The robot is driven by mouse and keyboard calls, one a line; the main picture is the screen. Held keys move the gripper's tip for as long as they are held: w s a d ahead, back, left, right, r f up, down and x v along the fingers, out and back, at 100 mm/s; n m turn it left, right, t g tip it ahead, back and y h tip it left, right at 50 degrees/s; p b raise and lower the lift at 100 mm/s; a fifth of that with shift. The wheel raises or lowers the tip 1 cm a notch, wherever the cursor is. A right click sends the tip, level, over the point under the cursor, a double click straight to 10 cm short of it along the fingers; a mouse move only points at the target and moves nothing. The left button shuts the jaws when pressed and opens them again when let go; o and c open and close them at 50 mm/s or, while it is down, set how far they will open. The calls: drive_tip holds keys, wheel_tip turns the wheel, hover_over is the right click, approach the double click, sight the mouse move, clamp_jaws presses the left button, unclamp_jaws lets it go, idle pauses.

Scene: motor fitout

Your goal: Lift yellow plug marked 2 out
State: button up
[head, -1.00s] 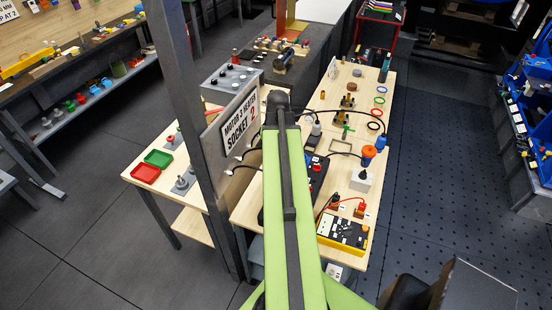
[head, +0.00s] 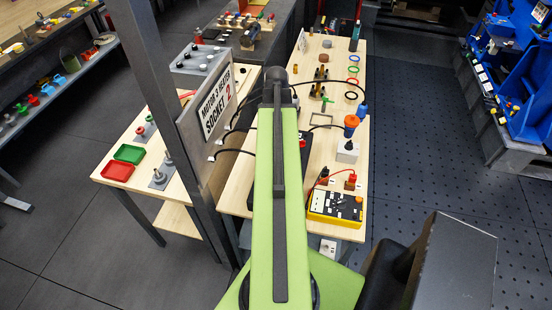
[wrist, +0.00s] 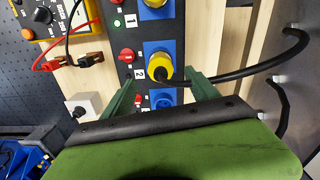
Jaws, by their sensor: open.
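The yellow plug (wrist: 160,68) sits in a blue socket on a dark panel (wrist: 126,38), beside a white label marked 2 (wrist: 139,73) in the wrist view. A black cable (wrist: 235,75) runs from it to the right. My gripper (wrist: 161,84) is open, with its two green fingers on either side of the plug's near side, apart from each other. Whether they touch the plug I cannot tell. In the head view my green arm hides the plug and my gripper. A sign (head: 217,102) there reads socket 2.
Another blue socket (wrist: 157,8) marked 1 lies above, and one partly hidden (wrist: 164,97) lies below. A yellow meter (head: 335,207) with red and black leads, a grey box (head: 347,152) and a sign post (head: 166,130) stand near the arm. The right floor is open.

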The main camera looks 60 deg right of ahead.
wheel_tip(320, 180, down, 10)
drive_tip(key=b, duration=0.8)
drive_tip(key=shift+w+r, duration=0.15)
drive_tip(key=shift+r, duration=0.25)
clamp_jaws()
drive_tip(key=shift+r+p, duration=0.1)
drive_tip(key=shift+p, duration=0.25)
wheel_tip(320, 180, up, 4)
drive_tip(key=p, duration=0.4)
drive_tip(key=shift+r, duration=0.1)
drive_tip(key=d+r+p, duration=0.6)
drive_tip(key=d, duration=0.5)
drive_tip(key=shift+w+d+r+p, duration=0.2)
drive_tip(key=shift+d+r+p, duration=0.1)
drive_tip(key=shift+p, duration=0.1)
